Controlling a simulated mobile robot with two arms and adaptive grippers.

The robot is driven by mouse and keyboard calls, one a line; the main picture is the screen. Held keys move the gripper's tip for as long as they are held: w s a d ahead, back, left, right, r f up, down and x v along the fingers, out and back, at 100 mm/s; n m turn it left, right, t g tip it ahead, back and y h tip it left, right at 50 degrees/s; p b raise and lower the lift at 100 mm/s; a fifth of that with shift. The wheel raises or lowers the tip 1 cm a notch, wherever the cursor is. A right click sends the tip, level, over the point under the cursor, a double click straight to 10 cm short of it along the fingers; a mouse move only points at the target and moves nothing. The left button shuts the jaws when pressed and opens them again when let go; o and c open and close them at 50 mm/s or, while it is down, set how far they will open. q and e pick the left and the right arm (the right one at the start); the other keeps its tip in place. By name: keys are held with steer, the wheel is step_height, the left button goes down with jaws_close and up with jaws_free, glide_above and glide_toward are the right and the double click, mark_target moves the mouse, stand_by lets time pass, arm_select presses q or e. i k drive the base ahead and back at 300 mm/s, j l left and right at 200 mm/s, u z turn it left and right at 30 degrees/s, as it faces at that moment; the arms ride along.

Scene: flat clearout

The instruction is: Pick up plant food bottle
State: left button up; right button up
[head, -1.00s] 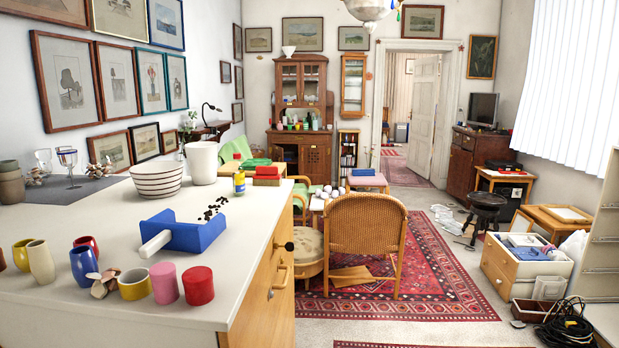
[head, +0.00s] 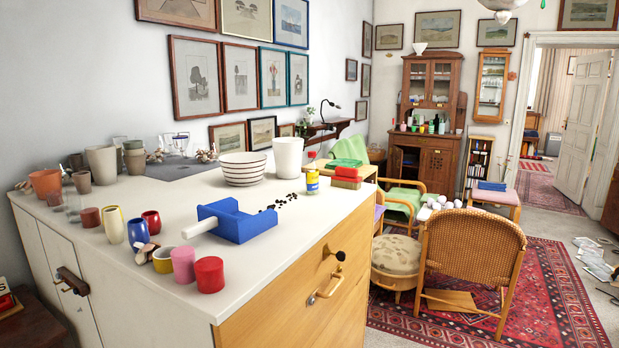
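A small yellow container with a dark blue band (head: 312,183) stands upright on the white counter (head: 262,268), near its far right edge. It may be the plant food bottle, but its label is too small to read. It stands to the right of a tall white pot (head: 288,158) and behind some scattered dark beads (head: 284,200). Several small bottles (head: 432,124) also stand on the far wooden cabinet, too small to identify. Neither of my grippers is in view.
A blue dustpan (head: 240,221) with a white handle lies mid-counter. Several coloured cups (head: 209,275) line the front left edge, and a striped bowl (head: 243,169) stands behind. A drawer handle (head: 326,291) sticks out in front. A wicker chair (head: 470,262) and stool (head: 397,258) stand right of the counter.

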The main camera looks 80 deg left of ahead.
mark_target(311, 170)
steer(key=i+j+u, duration=0.1)
steer(key=u, duration=0.3)
steer(key=i+u, duration=0.55)
steer(key=u, duration=0.2)
steer(key=i+l+u, duration=0.15)
steer(key=u, duration=0.25)
steer(key=i, duration=0.1)
